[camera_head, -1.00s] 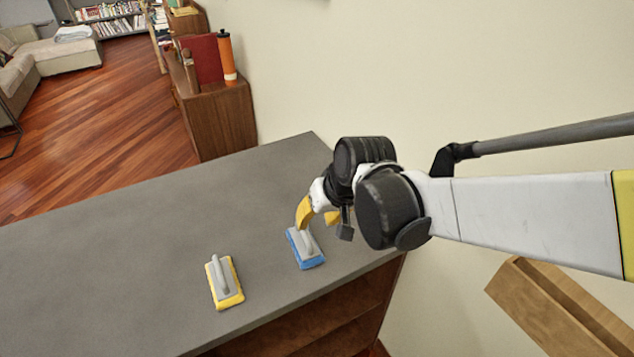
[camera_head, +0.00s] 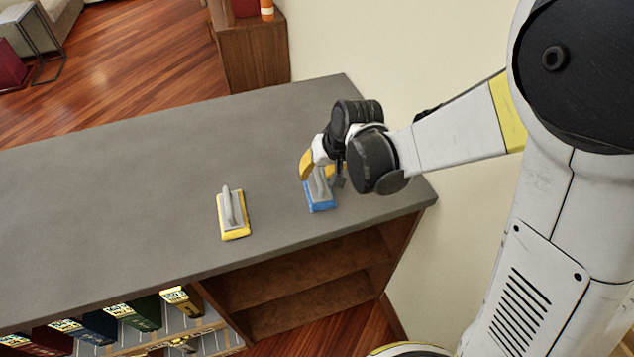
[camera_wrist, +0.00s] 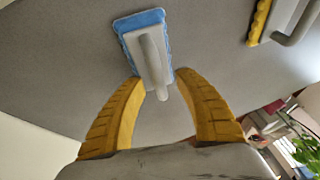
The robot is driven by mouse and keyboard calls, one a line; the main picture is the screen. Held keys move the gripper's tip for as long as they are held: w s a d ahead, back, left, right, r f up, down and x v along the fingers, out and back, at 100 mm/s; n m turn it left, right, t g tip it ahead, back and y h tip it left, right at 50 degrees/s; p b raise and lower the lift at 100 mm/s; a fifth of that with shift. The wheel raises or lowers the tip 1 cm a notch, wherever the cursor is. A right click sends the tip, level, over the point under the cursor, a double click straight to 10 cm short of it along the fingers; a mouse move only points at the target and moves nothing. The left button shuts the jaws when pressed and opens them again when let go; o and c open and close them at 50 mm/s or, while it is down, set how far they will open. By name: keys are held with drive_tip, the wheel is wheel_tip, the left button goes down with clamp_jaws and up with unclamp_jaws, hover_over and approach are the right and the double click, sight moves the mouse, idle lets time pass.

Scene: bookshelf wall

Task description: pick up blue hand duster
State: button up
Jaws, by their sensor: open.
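The blue hand duster (camera_head: 321,196) lies on the grey top of the shelf unit, near its right end. It has a blue pad and a light grey handle. In the wrist view the blue duster (camera_wrist: 148,48) lies ahead of the fingertips, and the near end of its handle reaches between them. My gripper (camera_head: 323,170) is open, with yellow fingers above and around the handle; it also shows in the wrist view (camera_wrist: 160,84). Nothing is gripped. The fingers and wrist hide part of the duster in the head view.
A yellow hand duster (camera_head: 233,214) lies to the left on the same grey top (camera_head: 130,180). Its edge also shows at the upper right of the wrist view (camera_wrist: 263,18). A cream wall stands behind. Open shelves (camera_head: 300,275) are below the front edge. Much of the top is clear.

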sight(318, 171)
drive_tip(key=shift+w+a+f, duration=0.1)
drive_tip(key=shift+w+f, duration=0.05)
drive_tip(key=shift+f, duration=0.2)
clamp_jaws()
drive_tip(key=shift+r, duration=0.15)
wheel_tip(318, 171, up, 5)
drive_tip(key=shift+f+p, duration=0.2)
drive_tip(key=shift+p, duration=0.85)
drive_tip(key=s+d+r+p, duration=0.3)
drive_tip(key=s+d+r, duration=0.3)
drive_tip(key=s, duration=0.3)
drive_tip(key=shift+d, duration=0.75)
drive_tip(key=shift+s, duration=0.15)
